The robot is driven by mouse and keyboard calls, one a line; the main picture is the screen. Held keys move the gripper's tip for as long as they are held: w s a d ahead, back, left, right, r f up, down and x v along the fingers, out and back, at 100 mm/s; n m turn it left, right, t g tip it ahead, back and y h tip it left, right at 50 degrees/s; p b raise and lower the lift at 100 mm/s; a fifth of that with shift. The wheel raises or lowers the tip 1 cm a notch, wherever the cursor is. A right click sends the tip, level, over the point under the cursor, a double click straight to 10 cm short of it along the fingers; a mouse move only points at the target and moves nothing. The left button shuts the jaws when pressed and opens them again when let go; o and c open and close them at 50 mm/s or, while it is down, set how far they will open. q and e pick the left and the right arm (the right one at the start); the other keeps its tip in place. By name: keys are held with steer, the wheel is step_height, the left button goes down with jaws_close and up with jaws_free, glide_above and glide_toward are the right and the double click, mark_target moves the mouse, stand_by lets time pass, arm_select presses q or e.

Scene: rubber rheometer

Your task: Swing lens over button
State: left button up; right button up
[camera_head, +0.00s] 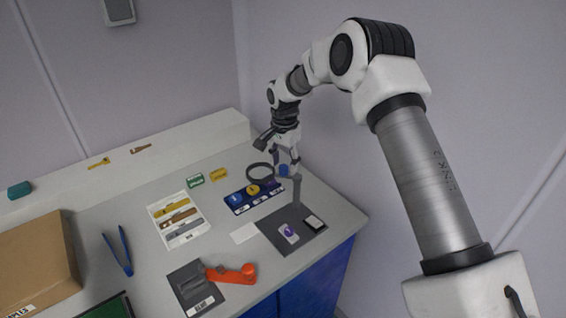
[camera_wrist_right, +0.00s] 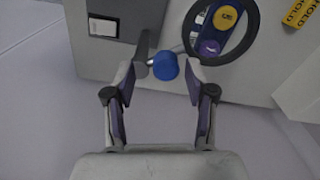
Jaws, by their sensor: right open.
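A black-rimmed lens (camera_head: 261,171) hangs on a short arm from a grey post (camera_head: 297,190); a blue knob (camera_head: 284,170) sits at the arm. In the right wrist view the lens ring (camera_wrist_right: 256,30) is right of the blue knob (camera_wrist_right: 165,66). A card with a purple button (camera_head: 288,233) lies on the dark base mat (camera_head: 270,228). My right gripper (camera_wrist_right: 163,72) is open, its fingertips either side of the knob; contact is unclear. My left gripper is out of view.
A white sheet with several tools (camera_head: 179,218) lies left of the tray. An orange-handled tool (camera_head: 232,272), a dark plate (camera_head: 195,288), blue tweezers (camera_head: 118,251) and a cardboard box (camera_head: 35,265) stand nearer. Green (camera_head: 195,180) and yellow (camera_head: 218,174) blocks sit behind.

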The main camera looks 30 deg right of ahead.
steer(key=f, duration=0.1)
steer(key=w+f, duration=0.1)
steer(key=shift+w+f, duration=0.1)
steer(key=shift+f, duration=0.25)
steer(key=shift+r, duration=0.15)
steer(key=shift+s+r, duration=0.15)
steer(key=shift+s, duration=0.2)
steer(key=shift+c, duration=1.4)
steer(key=c, duration=0.6)
jaws_close()
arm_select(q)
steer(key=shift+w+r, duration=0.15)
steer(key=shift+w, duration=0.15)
